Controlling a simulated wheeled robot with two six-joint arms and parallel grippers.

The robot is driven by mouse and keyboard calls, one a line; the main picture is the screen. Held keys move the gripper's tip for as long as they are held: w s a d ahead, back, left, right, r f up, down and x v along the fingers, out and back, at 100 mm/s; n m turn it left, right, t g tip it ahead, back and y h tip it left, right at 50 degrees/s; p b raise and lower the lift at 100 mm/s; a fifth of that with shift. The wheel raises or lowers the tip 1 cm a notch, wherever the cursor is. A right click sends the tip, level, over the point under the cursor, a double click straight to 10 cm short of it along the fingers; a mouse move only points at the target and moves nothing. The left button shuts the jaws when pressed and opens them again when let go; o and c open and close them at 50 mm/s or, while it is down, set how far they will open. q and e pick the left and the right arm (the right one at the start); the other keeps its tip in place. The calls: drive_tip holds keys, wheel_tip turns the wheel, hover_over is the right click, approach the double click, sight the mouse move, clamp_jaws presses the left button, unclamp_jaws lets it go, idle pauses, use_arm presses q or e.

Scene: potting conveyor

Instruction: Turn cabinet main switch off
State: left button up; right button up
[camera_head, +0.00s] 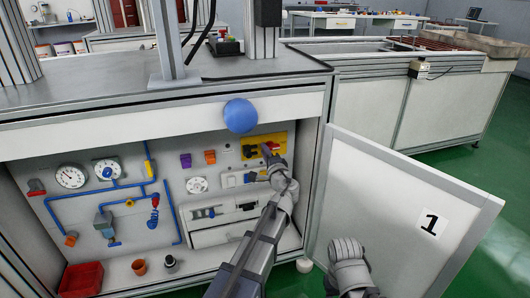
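The main switch, which has a red part (274,146), sits on a yellow plate (250,152) on the back panel of the open cabinet. My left gripper (268,153) reaches into the cabinet, with its fingertips at the yellow plate, beside or on the switch. The gripper covers part of the plate, and I cannot tell whether it touches the switch or how far its fingers are apart. My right arm shows at the bottom, in front of the cabinet door (405,215); its fingers are not visible.
The door marked 1 stands open to the right. Gauges (71,177), blue pipes (60,216) and a drawer unit (222,232) fill the cabinet. A red bin (81,279) stands on its floor. A blue ball (240,116) shows at the worktop's front edge. Green floor is clear at right.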

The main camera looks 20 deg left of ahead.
use_arm(q)
drive_tip(key=o, duration=0.4)
drive_tip(key=v, duration=0.7)
drive_tip(key=shift+s+d, duration=0.25)
drive_tip(key=shift+s, duration=0.1)
